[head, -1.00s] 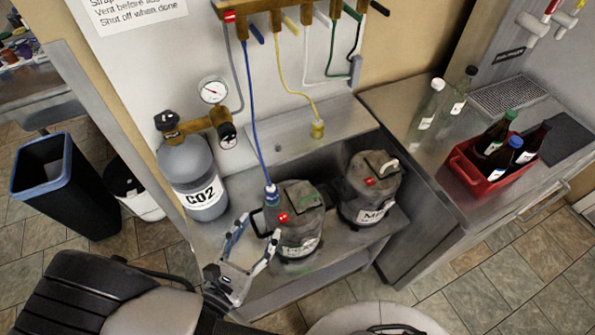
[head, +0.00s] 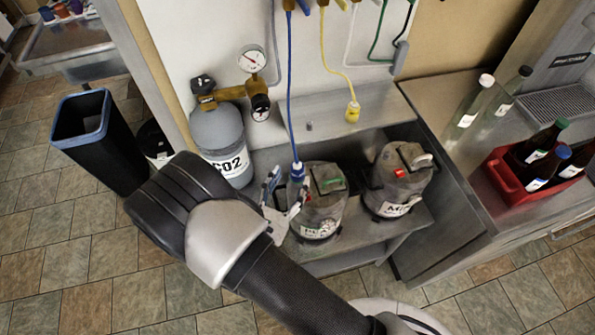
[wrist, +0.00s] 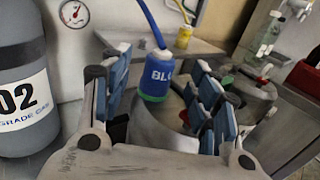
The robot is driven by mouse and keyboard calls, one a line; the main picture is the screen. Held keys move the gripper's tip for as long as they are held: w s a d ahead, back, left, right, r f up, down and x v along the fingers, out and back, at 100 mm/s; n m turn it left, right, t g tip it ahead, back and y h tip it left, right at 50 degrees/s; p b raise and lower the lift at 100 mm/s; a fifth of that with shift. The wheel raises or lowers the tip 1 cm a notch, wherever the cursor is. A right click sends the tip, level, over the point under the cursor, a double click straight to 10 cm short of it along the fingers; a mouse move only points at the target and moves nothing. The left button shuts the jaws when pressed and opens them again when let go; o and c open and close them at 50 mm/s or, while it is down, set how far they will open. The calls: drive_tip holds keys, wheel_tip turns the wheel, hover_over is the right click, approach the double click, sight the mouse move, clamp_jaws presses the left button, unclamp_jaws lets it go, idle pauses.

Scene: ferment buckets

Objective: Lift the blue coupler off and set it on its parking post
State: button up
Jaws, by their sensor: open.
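The blue coupler (head: 299,173) sits upright on top of the left grey keg (head: 321,208), with a blue hose rising from it. In the wrist view the coupler (wrist: 157,78) has a blue body with white lettering and a green lower band, and stands between my finger pads. My gripper (head: 284,192) is open around it; the wrist view shows gaps on both sides of the coupler (wrist: 160,88). A small peg (head: 308,127) stands out behind the kegs; I cannot tell whether it is the parking post.
A CO2 cylinder (head: 220,145) with gauges stands left of the keg. A second keg (head: 398,180) with a red tag stands right. A yellow coupler (head: 352,111) hangs or rests behind. A red crate of bottles (head: 505,180) is on the right counter. Hoses hang from above.

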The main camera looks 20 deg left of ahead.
sight(294, 173)
drive_tip(key=w, duration=0.4)
drive_tip(key=w+b, duration=0.1)
drive_tip(key=shift+w+d, duration=0.35)
drive_tip(key=shift+w, duration=0.05)
drive_tip(key=shift+c, duration=0.5)
drive_tip(key=c, duration=1.2)
